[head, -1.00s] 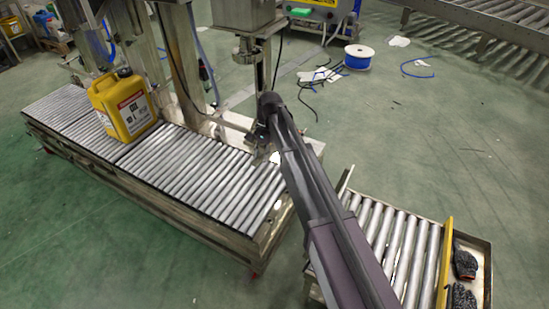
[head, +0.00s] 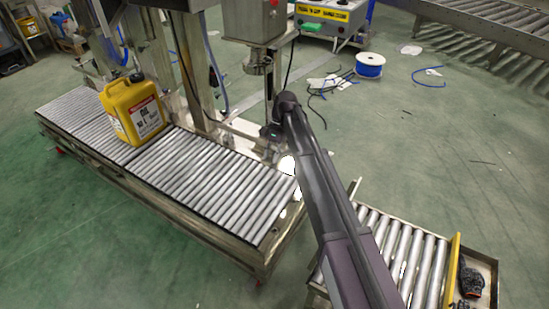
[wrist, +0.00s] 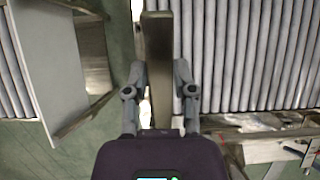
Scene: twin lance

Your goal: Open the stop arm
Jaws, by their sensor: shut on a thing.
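In the wrist view, the stop arm appears as a grey-brown metal bar (wrist: 158,45) running up the picture between my fingers. My gripper (wrist: 160,75) has one finger on each side of the bar and is shut on it. There my own arm largely hides the gripper and the bar, so the bar's angle across the rollers is hard to tell.
A yellow jug (head: 133,110) stands on the conveyor, left of my arm. A short roller section (head: 400,255) with a yellow edge and a dark glove (head: 470,280) lies at right. Metal posts and a filling head stand behind the conveyor. A blue spool (head: 369,65) lies on the floor.

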